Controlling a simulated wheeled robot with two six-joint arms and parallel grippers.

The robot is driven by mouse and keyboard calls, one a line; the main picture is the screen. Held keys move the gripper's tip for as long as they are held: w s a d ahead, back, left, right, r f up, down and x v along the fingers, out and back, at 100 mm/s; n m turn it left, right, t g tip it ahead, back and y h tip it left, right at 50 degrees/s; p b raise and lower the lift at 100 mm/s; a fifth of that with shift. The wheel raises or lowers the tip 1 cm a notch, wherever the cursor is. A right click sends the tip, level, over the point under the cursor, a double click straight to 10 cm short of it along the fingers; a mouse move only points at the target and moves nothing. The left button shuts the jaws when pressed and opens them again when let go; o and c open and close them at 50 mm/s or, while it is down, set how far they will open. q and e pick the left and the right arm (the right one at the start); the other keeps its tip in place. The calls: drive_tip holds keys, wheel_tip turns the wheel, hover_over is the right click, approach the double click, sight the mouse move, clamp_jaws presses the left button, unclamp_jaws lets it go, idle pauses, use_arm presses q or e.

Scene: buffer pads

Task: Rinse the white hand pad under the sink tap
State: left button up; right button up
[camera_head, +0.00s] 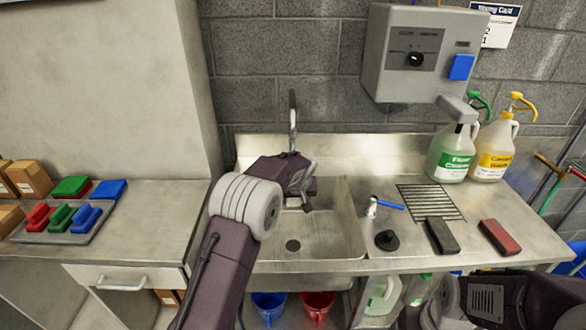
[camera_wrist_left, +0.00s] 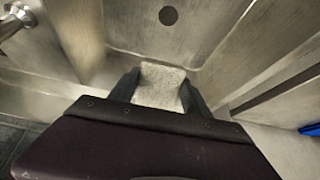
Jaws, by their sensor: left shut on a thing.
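My left gripper (camera_wrist_left: 160,92) is shut on the white hand pad (camera_wrist_left: 160,84), which shows between its two fingers in the left wrist view. In the head view the left gripper (camera_head: 306,196) is over the sink basin (camera_head: 346,222), just in front of the tap (camera_head: 292,112). The gripper and wrist hide the pad there. A metal pipe, likely the tap (camera_wrist_left: 14,22), shows at the upper left of the left wrist view. I cannot make out any running water. My right arm shows at the lower right of the head view, but its fingertips are not in view.
A black stopper (camera_head: 387,240), a dark pad (camera_head: 441,236) and a red pad (camera_head: 499,238) lie on the counter right of the basin. Green (camera_head: 452,150) and yellow (camera_head: 494,150) labelled jugs stand behind. A tray of coloured handled pads (camera_head: 75,235) is at left.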

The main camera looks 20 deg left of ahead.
use_arm(q)
drive_tip(key=shift+s+f, duration=0.1)
drive_tip(key=s+d+b, duration=0.4)
drive_tip(key=s+b, duration=0.4)
drive_tip(key=s, duration=0.2)
drive_tip(key=shift+s+b, duration=0.3)
drive_tip(key=shift+b, duration=0.05)
